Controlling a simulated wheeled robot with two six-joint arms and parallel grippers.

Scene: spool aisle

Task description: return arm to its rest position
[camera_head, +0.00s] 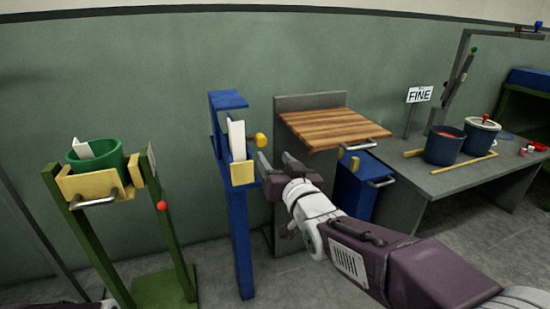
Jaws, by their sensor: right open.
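My right arm (390,258) comes in from the lower right, purple with a white wrist, and reaches up and left to the middle of the view. My right gripper (276,163) is at its end, open, and nothing shows between its fingers. It is just right of the blue post stand (240,235), which carries a white card (237,140) and a yellow knob (260,140). I cannot tell whether the fingers touch the stand. My left gripper is not in view.
A wood-topped stand (335,125) with a blue box (355,190) is behind my right arm. A green stand (60,200) holds a green bucket (95,165) at left.

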